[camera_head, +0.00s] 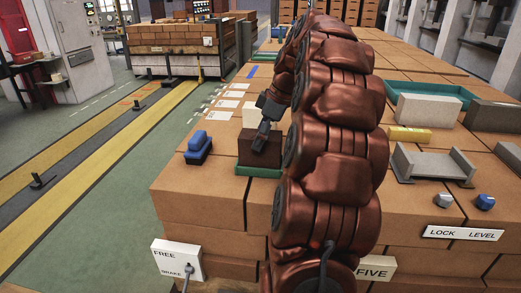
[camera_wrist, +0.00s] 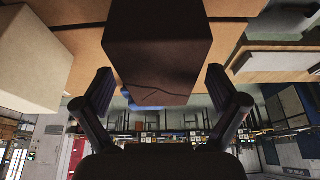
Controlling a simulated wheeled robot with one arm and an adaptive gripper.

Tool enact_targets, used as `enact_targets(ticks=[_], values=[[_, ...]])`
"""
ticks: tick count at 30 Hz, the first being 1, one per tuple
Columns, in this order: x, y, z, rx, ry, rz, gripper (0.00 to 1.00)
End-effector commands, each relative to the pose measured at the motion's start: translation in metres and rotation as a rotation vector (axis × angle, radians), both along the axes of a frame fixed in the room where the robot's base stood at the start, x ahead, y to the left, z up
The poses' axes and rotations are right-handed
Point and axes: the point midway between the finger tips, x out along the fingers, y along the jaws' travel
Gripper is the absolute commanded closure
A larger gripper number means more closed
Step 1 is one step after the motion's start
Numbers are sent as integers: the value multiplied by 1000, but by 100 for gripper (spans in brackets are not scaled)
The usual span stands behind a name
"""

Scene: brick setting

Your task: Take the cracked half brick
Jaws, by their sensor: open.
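A dark brown half brick (camera_head: 246,154) sits at the green tray (camera_head: 257,171) near the left front of the brick stack. In the wrist view the dark brick (camera_wrist: 158,45) fills the top middle, and a thin jagged crack line runs across its lower part. My gripper (camera_head: 259,142) is at the dark brick in the head view. In the wrist view my gripper (camera_wrist: 159,84) is open, with one finger on each side of the brick and a visible gap beside each. The arm hides part of the scene right of the brick.
A blue object (camera_head: 198,146) stands left of the brick. White cards (camera_head: 232,94) lie behind it. At right are a teal tray (camera_head: 461,93), a pale block (camera_head: 413,110), a yellow bar (camera_head: 409,134) and a grey channel piece (camera_head: 433,166). A pale block (camera_wrist: 35,60) shows in the wrist view.

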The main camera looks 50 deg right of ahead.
Motion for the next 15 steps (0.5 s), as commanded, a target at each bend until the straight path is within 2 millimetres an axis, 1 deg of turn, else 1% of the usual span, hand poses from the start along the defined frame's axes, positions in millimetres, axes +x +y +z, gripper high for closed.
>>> enact_targets(ticks=[3, 7, 15], values=[[3, 4, -10, 4, 4, 3, 4], [6, 4, -18, 1, 1, 0, 4], [7, 5, -20, 1, 1, 0, 4]])
